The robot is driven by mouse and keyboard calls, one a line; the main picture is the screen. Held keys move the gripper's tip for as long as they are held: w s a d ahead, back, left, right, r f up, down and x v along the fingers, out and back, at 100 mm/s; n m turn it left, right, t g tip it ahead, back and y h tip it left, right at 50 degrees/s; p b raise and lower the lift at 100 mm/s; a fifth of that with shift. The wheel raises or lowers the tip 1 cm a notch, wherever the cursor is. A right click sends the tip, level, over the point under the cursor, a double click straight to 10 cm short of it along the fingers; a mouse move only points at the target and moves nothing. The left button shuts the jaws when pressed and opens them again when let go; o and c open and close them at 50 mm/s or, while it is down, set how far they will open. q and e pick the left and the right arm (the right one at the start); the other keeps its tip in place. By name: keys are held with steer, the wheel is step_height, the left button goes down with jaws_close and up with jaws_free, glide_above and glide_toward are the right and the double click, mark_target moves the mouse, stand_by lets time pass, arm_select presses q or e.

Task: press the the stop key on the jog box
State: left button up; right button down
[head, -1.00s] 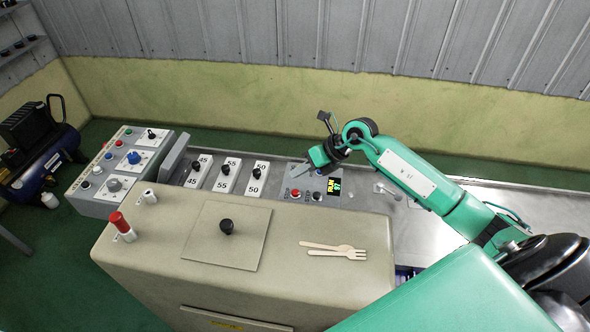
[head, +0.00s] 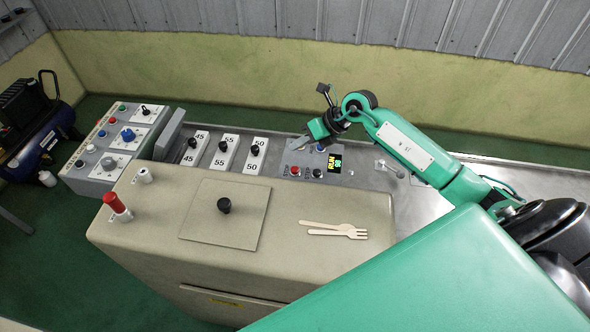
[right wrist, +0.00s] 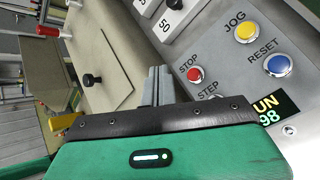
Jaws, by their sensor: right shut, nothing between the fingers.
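The jog box panel (head: 312,178) is grey, with a red stop key (head: 295,171) and a lit display (head: 334,164) reading RUN. In the right wrist view the red STOP key (right wrist: 195,74) shows clearly, with yellow JOG (right wrist: 246,33) and blue RESET (right wrist: 278,65) keys to its right. The STEP key under its label is mostly hidden behind my gripper. My right gripper (head: 298,143) is shut and empty, above and behind the panel in the head view. In the right wrist view its fingers (right wrist: 158,75) show left of the stop key, apparently not on it. My left gripper is not in view.
A beige cabinet (head: 160,225) in front carries a black-knobbed plate (head: 218,238), a red-capped post (head: 116,205) and a wooden fork with a stick (head: 335,231). Numbered slider plates (head: 225,155) and a control box (head: 100,170) with knobs stand left of the panel.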

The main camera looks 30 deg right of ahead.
steer(key=b, duration=0.3)
glide_above(299, 170)
step_height(299, 170, down, 6)
steer(key=shift+r, duration=0.25)
steer(key=shift+f+b, duration=0.5)
steer(key=shift+f, duration=0.2)
stand_by(1.0)
steer(key=shift+f+b, duration=0.35)
steer(key=shift+f, duration=0.05)
steer(key=shift+f+b, duration=0.4)
steer(key=shift+f, duration=0.05)
stand_by(0.6)
steer(key=shift+r, duration=0.1)
steer(key=shift+r+p, duration=0.5)
steer(key=shift+r, duration=0.3)
